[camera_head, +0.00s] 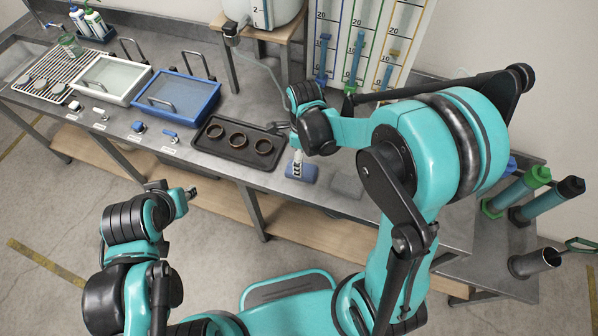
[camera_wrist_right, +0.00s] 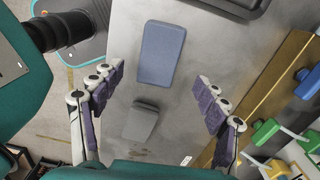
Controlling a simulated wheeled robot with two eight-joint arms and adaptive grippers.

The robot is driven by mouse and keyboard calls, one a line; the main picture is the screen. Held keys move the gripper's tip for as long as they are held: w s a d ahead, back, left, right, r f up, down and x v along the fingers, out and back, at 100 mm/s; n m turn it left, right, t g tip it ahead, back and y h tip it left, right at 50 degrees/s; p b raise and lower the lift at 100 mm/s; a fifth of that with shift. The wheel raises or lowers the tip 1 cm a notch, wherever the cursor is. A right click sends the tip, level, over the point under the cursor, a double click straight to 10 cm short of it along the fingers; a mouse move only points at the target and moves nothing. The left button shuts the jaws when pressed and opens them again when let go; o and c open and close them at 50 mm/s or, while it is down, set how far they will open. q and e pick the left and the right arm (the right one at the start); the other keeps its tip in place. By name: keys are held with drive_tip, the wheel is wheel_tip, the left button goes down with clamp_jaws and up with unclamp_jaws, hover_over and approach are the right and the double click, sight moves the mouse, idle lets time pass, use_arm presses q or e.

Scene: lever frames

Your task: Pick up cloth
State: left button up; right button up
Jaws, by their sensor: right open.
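A flat blue rectangle (camera_head: 303,173), which looks like a folded cloth, lies on the grey bench. It also shows in the right wrist view (camera_wrist_right: 162,52), lying flat just beyond the fingertips. My right gripper (camera_head: 297,168) is over it in the head view, hiding part of it. In the right wrist view my right gripper (camera_wrist_right: 159,78) is open and empty, its purple-padded fingers on either side and apart from the blue rectangle. A grey flat piece (camera_wrist_right: 142,122) lies nearer the palm; whether it is cloth I cannot tell. My left gripper (camera_head: 170,190) is in front of the bench, away from it.
A dark tray (camera_head: 212,150) with three brown rings stands left of the blue rectangle. A blue basin (camera_head: 178,96), a white basin (camera_head: 112,80) and a wire rack (camera_head: 45,82) are farther left. Blue and green cylinders (camera_head: 520,186) stand at the right.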

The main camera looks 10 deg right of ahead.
drive_tip(key=f+b, duration=0.1)
drive_tip(key=f, duration=0.4)
drive_tip(key=shift+a+f+b, duration=0.1)
drive_tip(key=shift+a+b, duration=0.1)
drive_tip(key=shift+b, duration=0.2)
drive_tip(key=c, duration=1.2)
drive_tip(key=shift+c, duration=0.2)
drive_tip(key=shift+r+p, duration=0.35)
drive_tip(key=shift+r, duration=0.35)
wheel_tip(320, 180, up, 3)
drive_tip(key=shift+r+p, duration=0.1)
drive_tip(key=shift+p, duration=0.5)
drive_tip(key=s+d+r+p, duration=0.2)
drive_tip(key=s+d+r, duration=0.4)
drive_tip(key=s, duration=0.3)
drive_tip(key=shift+d+r+p, duration=0.25)
drive_tip(key=shift+d+p, duration=0.15)
drive_tip(key=shift+d, duration=0.35)
